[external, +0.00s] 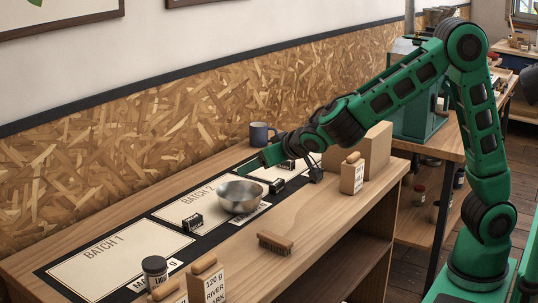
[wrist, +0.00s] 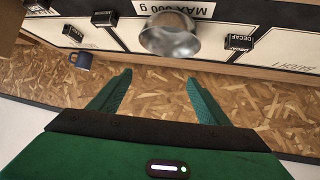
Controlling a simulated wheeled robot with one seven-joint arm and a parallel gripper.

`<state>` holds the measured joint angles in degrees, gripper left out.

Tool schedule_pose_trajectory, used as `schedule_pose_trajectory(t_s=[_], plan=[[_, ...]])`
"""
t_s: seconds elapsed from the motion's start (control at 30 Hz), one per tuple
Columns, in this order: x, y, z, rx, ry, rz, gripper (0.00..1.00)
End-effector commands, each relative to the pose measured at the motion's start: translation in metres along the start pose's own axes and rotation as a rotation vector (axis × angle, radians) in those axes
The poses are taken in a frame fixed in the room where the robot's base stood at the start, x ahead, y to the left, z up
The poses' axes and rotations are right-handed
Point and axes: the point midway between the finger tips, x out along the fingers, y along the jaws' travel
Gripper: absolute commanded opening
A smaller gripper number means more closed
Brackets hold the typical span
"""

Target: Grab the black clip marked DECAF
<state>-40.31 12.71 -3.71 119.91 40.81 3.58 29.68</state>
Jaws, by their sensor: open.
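The black clip marked DECAF (wrist: 239,42) lies on a cream card at the right of the wrist view, its white label readable. In the external view a black clip (external: 192,221) in the matching place sits left of the metal bowl (external: 241,197). My gripper (external: 248,166) is above the back of the counter, behind the bowl, and apart from the clip. In the wrist view its two green fingers (wrist: 158,85) are spread with nothing between them.
The bowl (wrist: 170,36) stands close beside the DECAF clip. Other black clips (wrist: 105,18) lie on its far side. A blue mug (external: 259,134) stands near the wall. A brush (external: 275,243), a jar (external: 154,270) and bags (external: 207,282) are along the front.

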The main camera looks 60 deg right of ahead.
Motion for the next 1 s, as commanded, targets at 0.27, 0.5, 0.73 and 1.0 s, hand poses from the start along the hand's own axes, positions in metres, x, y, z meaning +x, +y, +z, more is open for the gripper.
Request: schedule_pose_trajectory(t_s=[0.27, 0.5, 0.73, 1.0], plan=[[-0.020, -0.136, 0.012, -0.051, 0.180, -0.175, 0.70], [0.006, -0.154, 0.057, -0.057, 0.204, -0.197, 0.70], [0.028, -0.155, 0.090, -0.054, 0.204, -0.196, 0.70], [0.055, -0.159, 0.091, -0.050, 0.204, -0.195, 0.70]])
